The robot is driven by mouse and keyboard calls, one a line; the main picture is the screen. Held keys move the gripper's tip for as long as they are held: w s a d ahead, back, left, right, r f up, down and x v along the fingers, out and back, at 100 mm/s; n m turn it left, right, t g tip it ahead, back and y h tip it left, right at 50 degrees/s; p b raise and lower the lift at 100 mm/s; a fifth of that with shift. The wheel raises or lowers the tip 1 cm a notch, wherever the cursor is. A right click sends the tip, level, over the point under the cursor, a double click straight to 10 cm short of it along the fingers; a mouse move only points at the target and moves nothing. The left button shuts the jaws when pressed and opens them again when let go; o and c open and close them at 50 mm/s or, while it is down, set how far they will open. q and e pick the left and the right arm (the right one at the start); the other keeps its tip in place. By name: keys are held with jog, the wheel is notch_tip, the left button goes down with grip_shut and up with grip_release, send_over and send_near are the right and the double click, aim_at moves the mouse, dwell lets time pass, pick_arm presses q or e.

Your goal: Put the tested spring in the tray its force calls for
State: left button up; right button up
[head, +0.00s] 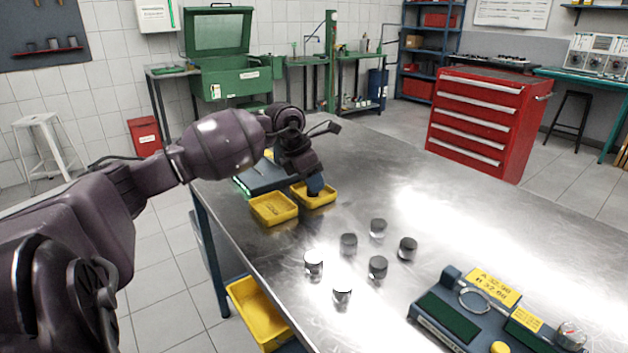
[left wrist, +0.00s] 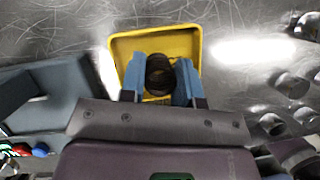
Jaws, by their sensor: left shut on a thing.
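My left gripper (head: 315,188) points down at the right-hand yellow tray (head: 329,199) on the steel table. In the left wrist view its blue fingers (left wrist: 159,80) are shut on a dark, round spring (left wrist: 158,72). The spring is in front of the yellow tray (left wrist: 152,45), within its outline; I cannot tell whether it touches the tray floor. In the head view the fingers hide the spring. A second yellow tray (head: 274,209) stands beside the first, to its left, with dark markings inside too small to read. My right gripper is out of view.
Several short metal cylinders (head: 378,267) stand in the middle of the table. A blue-grey fixture (head: 450,317) with yellow labels and a dial is at the front right. A blue-grey device (head: 262,178) sits behind the trays. A yellow bin (head: 257,312) is below the table edge.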

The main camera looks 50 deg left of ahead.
pick_arm(q)
jog(key=shift+r, duration=0.15)
jog(key=o, duration=1)
jog(key=shift+r, duration=0.1)
jog(key=p+v, duration=0.2)
jog(key=v, duration=0.9)
jog(key=shift+s+r+p, duration=0.2)
jog(key=shift+r+p, duration=0.15)
jog(key=shift+p, duration=0.05)
